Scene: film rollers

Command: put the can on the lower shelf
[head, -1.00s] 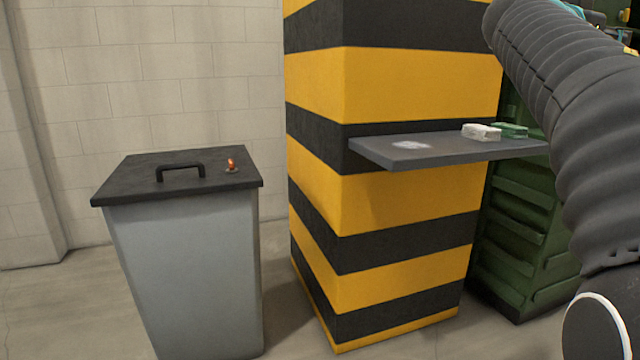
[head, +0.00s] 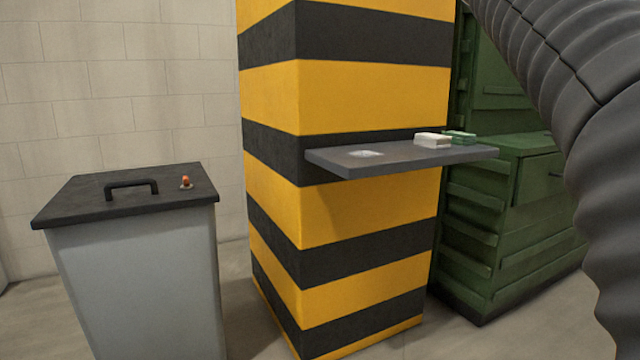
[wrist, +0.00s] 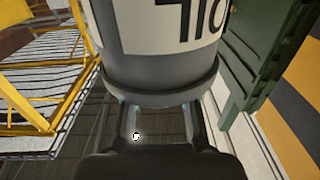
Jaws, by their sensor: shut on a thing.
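The can (wrist: 155,62) fills the top middle of the wrist view, large and close. It is grey with a pale label and dark lettering; its upper part is cut off by the frame. My gripper (wrist: 160,120) is shut on it, with the fingers at its near end. The head view shows my dark ribbed arm at the right, but neither the gripper nor the can. A single grey shelf (head: 392,160) juts from the striped pillar in the head view. I cannot tell whether it is the lower shelf.
The shelf holds a white box (head: 433,141) and a green box (head: 462,138) at the back; its front left is mostly bare. A lidded grey bin (head: 140,275) stands left of the yellow-and-black pillar (head: 345,100). A green container (head: 500,230) stands behind right.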

